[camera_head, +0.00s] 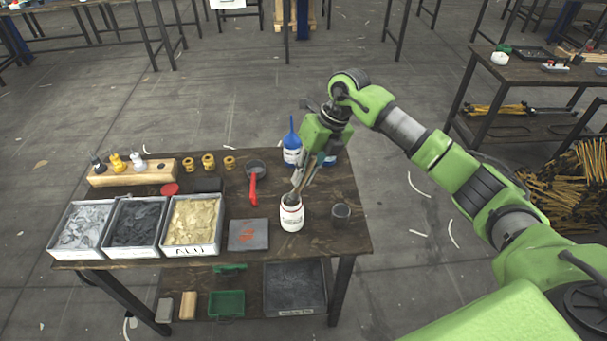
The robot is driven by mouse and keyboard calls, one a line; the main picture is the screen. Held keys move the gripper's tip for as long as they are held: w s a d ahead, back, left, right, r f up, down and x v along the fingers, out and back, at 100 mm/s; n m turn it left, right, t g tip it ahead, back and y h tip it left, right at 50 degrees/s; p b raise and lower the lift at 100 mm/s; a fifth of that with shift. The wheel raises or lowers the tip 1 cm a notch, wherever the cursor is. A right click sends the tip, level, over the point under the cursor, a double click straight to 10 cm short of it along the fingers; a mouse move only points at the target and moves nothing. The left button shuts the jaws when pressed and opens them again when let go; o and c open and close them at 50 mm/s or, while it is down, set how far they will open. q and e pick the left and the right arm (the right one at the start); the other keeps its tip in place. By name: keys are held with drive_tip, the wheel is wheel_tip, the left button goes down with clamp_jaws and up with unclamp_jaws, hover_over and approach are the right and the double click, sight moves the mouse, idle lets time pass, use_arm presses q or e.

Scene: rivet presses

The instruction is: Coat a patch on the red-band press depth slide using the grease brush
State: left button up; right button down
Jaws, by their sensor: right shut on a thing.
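My right gripper (302,179) reaches down from the right over the table and is shut on a thin brownish handle, which looks like the grease brush (309,174). The lower end of the brush is at or in the mouth of a white jar (291,217) with a red-marked label; its bristles are hidden. My left gripper is not in view. I see no red-band press or depth slide in this view.
A wooden block (130,175) holds small bottles. Another table (535,72) stands right.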

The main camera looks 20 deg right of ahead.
drive_tip(key=shift+f+b, duration=0.35)
drive_tip(key=shift+f, duration=0.15)
idle(1.2)
drive_tip(key=shift+r, duration=0.1)
drive_tip(key=shift+r+p, duration=2.2)
drive_tip(key=shift+r, duration=1.3)
